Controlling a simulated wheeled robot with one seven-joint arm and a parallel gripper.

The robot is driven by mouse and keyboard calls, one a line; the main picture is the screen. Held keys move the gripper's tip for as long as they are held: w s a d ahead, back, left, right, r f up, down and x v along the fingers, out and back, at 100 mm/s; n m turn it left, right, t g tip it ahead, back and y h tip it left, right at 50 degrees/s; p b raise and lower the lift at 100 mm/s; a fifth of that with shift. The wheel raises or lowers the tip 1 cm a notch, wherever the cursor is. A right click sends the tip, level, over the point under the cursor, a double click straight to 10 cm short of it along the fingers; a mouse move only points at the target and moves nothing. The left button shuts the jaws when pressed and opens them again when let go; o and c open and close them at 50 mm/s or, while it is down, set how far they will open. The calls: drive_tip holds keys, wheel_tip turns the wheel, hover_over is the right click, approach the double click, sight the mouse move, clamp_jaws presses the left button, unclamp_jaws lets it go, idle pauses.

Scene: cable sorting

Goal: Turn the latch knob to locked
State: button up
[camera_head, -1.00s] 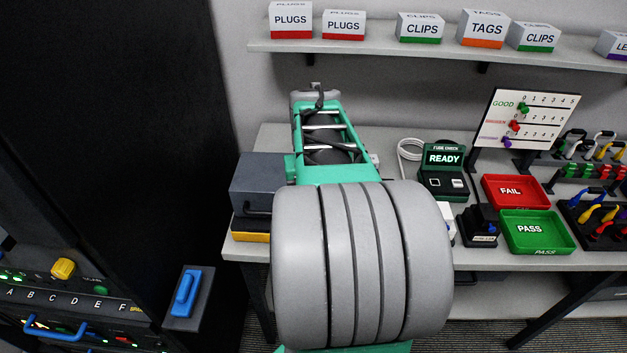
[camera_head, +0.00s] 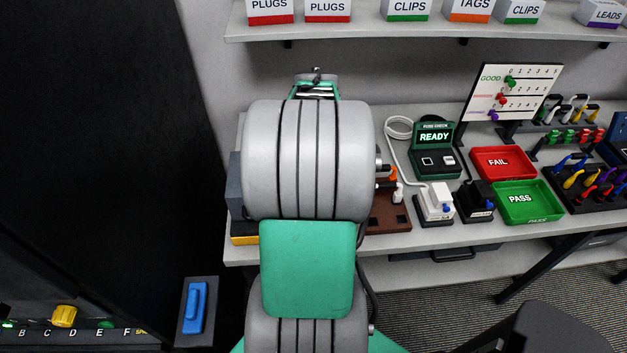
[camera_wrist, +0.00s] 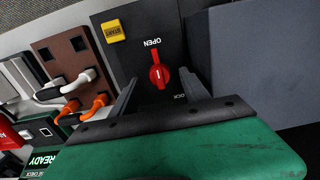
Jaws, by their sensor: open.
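In the wrist view, the red latch knob (camera_wrist: 156,74) sits on a dark panel (camera_wrist: 135,62). The word OPEN shows upside down just above it, and a partly hidden LOCK label lies at its lower right. The knob's grip runs nearly up and down in the picture, with one end toward OPEN. My gripper (camera_wrist: 159,80) is open, with one finger on each side of the knob; I cannot tell whether either touches it. In the head view, my arm hides the gripper and the knob.
A yellow START button (camera_wrist: 113,31) is near the knob. A grey box (camera_wrist: 250,60) stands close beside my gripper. A brown socket block (camera_wrist: 62,52) holds white and orange plugs. In the head view, the red FAIL tray (camera_head: 503,162) and green PASS tray (camera_head: 522,203) lie right.

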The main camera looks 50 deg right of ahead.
drive_tip(key=shift+f, duration=1)
clamp_jaws()
